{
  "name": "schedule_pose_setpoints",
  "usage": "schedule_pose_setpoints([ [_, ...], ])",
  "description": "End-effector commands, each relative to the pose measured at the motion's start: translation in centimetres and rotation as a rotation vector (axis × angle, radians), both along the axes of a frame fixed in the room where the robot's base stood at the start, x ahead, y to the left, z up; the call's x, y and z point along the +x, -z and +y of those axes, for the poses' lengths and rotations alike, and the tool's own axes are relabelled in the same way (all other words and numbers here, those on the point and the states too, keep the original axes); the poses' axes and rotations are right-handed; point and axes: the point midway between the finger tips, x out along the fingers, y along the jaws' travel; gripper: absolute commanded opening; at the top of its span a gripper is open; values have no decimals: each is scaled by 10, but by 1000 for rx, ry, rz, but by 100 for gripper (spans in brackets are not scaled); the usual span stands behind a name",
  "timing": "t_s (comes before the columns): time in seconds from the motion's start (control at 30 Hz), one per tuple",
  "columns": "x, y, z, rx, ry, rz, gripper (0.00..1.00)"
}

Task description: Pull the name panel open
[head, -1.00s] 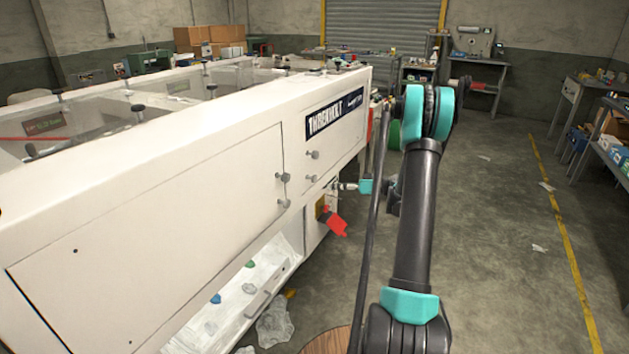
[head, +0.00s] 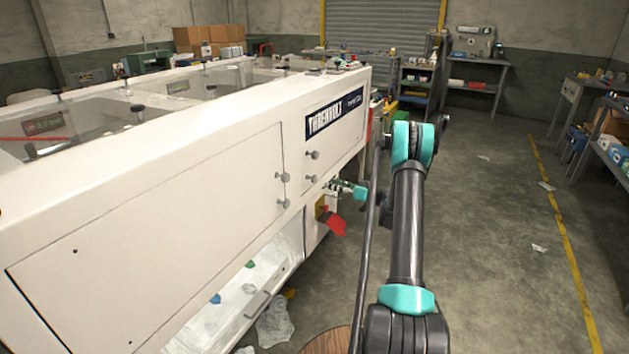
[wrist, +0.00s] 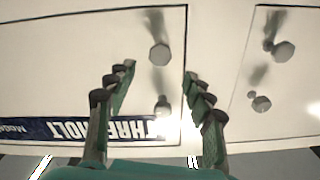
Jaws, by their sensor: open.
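The name panel (head: 330,142) is a white door at the right end of the machine's long side, with a dark blue lettered plate (head: 334,115) along its top. It has two grey knobs, an upper one (head: 313,154) and a lower one (head: 310,179). In the wrist view the panel (wrist: 60,60) appears upside down, with its knobs (wrist: 160,53) near its right edge. My gripper (wrist: 156,76) is open, its green fingers spread on either side of the knob column. It also shows in the head view (head: 333,185), beside the lower knob. Contact is not clear.
A larger white panel (head: 150,230) with two knobs (head: 285,177) adjoins on the left. A red handle (head: 335,224) on a yellow plate sits below my gripper. Shelves (head: 418,85) stand at the back. The floor to the right (head: 490,230) is mostly open.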

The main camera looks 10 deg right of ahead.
Motion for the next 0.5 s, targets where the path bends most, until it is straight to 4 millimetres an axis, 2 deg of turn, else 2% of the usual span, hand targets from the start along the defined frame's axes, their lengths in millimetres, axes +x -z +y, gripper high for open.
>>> schedule_pose_setpoints([
  [0.2, 26, 0, 37, 0, -3, 0, 52],
  [0.5, 51, 0, 71, -1, -1, 0, 52],
])
